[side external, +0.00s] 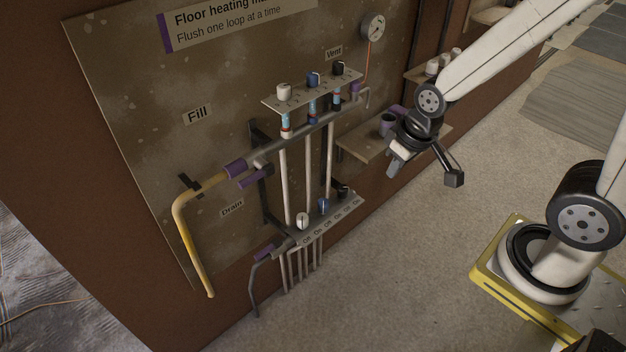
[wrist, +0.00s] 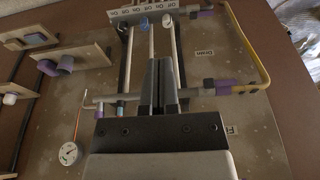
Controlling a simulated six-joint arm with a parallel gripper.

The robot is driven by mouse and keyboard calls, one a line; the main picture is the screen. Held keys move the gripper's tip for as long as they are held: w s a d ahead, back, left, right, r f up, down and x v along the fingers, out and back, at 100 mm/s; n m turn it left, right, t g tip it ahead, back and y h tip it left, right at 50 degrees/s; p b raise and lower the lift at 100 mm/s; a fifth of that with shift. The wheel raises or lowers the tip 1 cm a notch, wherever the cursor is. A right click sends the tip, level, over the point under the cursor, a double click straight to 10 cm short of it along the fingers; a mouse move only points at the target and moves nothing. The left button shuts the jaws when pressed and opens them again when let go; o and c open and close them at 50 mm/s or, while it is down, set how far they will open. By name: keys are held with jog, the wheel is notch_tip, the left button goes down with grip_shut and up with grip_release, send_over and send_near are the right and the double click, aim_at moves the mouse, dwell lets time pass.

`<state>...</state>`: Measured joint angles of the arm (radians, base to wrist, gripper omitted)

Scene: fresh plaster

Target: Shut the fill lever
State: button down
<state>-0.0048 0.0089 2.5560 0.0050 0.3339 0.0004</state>
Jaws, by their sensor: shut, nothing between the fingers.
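The Fill label (side external: 197,115) is on the plastered board, above the left end of the upper manifold pipe. The fill lever (side external: 252,181) is a purple handle at that end, just below the pipe and roughly along it. A purple sleeve (side external: 236,168) joins the pipe to a yellow hose (side external: 178,225). In the wrist view, the purple fill parts (wrist: 245,88) show right of my fingers; lever and sleeve are hard to separate there. My gripper (side external: 393,170) is shut and empty, well right of the lever, apart from it. Its fingers also show in the wrist view (wrist: 160,85).
A similar purple drain lever (side external: 263,250) sits on the lower manifold. Upright pale pipes and several knobs stand between my gripper and the fill end. The floor in front is clear.

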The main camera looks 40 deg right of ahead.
jog(key=w+a+f+t, duration=0.4)
jog(key=w+a, duration=0.1)
jog(key=w, duration=0.2)
jog(key=w+a+f+t, duration=0.3)
jog(key=w+a, duration=0.2)
jog(key=w, duration=0.2)
jog(key=t, duration=0.8)
send_near(255, 177)
notch_tip(255, 177, down, 3)
jog(key=s+a, duration=0.2)
jog(key=s, duration=0.1)
jog(key=shift+w+d+f, duration=0.1)
jog(key=shift+w+f, duration=0.05)
jog(key=shift+w, duration=0.1)
jog(key=shift+w, duration=0.1)
jog(key=w, duration=1.1)
jog(key=shift+w, duration=0.4)
